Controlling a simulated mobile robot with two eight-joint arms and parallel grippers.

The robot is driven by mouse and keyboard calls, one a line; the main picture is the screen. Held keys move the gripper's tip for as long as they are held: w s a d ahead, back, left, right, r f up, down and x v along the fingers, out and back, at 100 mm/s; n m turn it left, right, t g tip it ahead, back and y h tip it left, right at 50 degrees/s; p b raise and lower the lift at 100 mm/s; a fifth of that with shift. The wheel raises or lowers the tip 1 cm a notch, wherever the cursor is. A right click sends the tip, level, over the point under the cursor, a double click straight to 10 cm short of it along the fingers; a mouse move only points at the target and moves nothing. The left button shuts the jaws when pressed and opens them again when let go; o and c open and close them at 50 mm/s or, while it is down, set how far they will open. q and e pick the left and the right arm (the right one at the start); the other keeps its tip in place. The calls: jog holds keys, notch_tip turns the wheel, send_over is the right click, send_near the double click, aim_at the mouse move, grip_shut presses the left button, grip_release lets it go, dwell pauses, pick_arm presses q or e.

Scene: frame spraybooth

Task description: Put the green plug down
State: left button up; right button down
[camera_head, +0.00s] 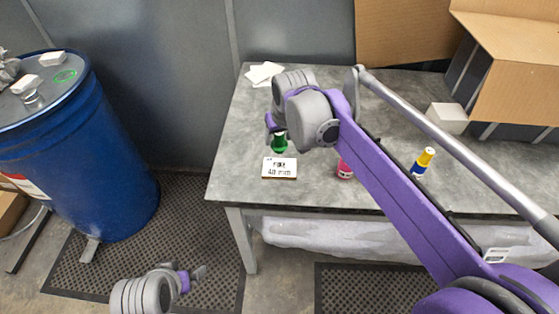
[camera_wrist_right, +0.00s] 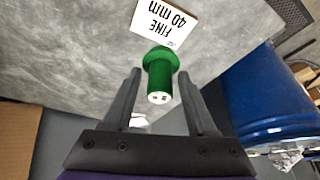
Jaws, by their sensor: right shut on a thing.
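The green plug (camera_head: 279,143) is at my right gripper (camera_head: 274,130), at the left part of the grey table (camera_head: 230,180). In the right wrist view the plug (camera_wrist_right: 159,78) is between the two dark fingers of my right gripper (camera_wrist_right: 160,88), which is shut on it. Its wider green flange is toward the table and its white end faces the camera. A white card reading "FINE 40 mm" (camera_head: 279,168) lies just in front of the plug. I cannot tell whether the plug touches the table. My left gripper (camera_head: 192,277) is low, off the table; its jaw opening is unclear.
A pink-red container (camera_head: 345,170) and a yellow, white and blue bottle (camera_head: 423,163) stand to the right, near my right arm. White sheets (camera_head: 263,73) lie at the back left. A white block (camera_head: 448,118) and cardboard boxes (camera_head: 510,80) are right. A blue drum (camera_head: 90,150) stands left.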

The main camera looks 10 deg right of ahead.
aim_at(281, 152)
notch_tip(281, 152, down, 8)
jog(key=shift+r, duration=0.25)
jog(key=shift+b, duration=0.3)
jog(key=shift+f, duration=0.15)
jog(key=shift+c, duration=1)
grip_release()
jog(key=a+p+v, duration=0.1)
jog(key=v, duration=1.1)
jog(key=s+d+f+m, duration=0.1)
jog(key=s+d+f, duration=0.3)
jog(key=s+f, duration=0.3)
jog(key=s+d+f, duration=0.4)
jog(key=s+f, duration=0.4)
jog(key=s, duration=0.7)
jog(key=shift+d+f+m+t+h, duration=0.2)
jog(key=shift+d+m+t+h, duration=0.1)
jog(key=shift+d+m+h, duration=0.1)
